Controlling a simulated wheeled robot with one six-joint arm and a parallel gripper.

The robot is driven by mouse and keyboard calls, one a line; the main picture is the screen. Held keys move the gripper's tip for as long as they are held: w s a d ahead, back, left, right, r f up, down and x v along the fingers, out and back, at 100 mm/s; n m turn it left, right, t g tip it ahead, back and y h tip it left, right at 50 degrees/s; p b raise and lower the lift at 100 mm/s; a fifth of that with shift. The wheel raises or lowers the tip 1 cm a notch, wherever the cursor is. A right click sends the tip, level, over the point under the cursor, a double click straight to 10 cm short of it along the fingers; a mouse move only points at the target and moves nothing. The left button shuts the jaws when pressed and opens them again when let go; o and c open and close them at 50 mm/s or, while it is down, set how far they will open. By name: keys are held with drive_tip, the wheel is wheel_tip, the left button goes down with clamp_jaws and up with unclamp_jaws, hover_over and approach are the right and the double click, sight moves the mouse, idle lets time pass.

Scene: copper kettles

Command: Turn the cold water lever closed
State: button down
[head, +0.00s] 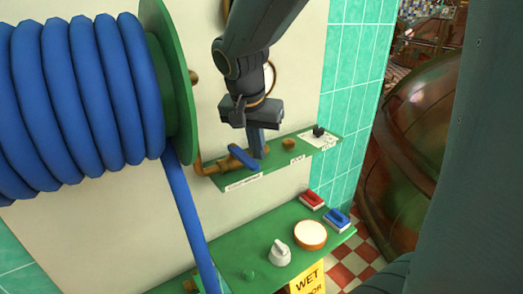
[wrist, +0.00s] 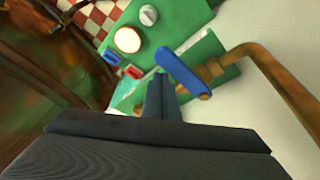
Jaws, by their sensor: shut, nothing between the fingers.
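The blue lever (head: 243,157) sits on a brass pipe valve above the small green wall shelf, and in the head view it lies at a slant. My gripper (head: 257,147) points down just right of the lever in the head view. Its fingers are shut with nothing between them. In the wrist view, the gripper fingers (wrist: 162,98) are together and the blue lever (wrist: 183,72) lies just beyond and to the right of them. I cannot tell whether the fingertips touch the lever. The brass pipe (wrist: 265,62) bends away to the right there.
A big hose reel with blue hose (head: 80,100) fills the left, its hose (head: 186,205) hanging down near the valve. A lower green panel has a white knob (head: 279,253), a round cream button (head: 310,234), a red switch (head: 312,199) and a blue switch (head: 336,220). A copper kettle (head: 420,150) stands right.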

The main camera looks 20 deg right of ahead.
drive_tip(key=shift+s+a+f, duration=0.15)
drive_tip(key=shift+s+a, duration=0.1)
idle(0.5)
wheel_tip(320, 180, up, 10)
drive_tip(key=a+p, duration=0.3)
drive_tip(key=p, duration=0.4)
drive_tip(key=s+d+f+n+g+y+b, duration=0.1)
drive_tip(key=s+d+f+n+y, duration=0.1)
drive_tip(key=s+f+n, duration=0.6)
drive_tip(key=s+f, duration=0.4)
drive_tip(key=f, duration=0.3)
drive_tip(key=shift+s+d+f+g, duration=0.2)
drive_tip(key=shift+d+f+g, duration=0.1)
drive_tip(key=shift+f, duration=0.1)
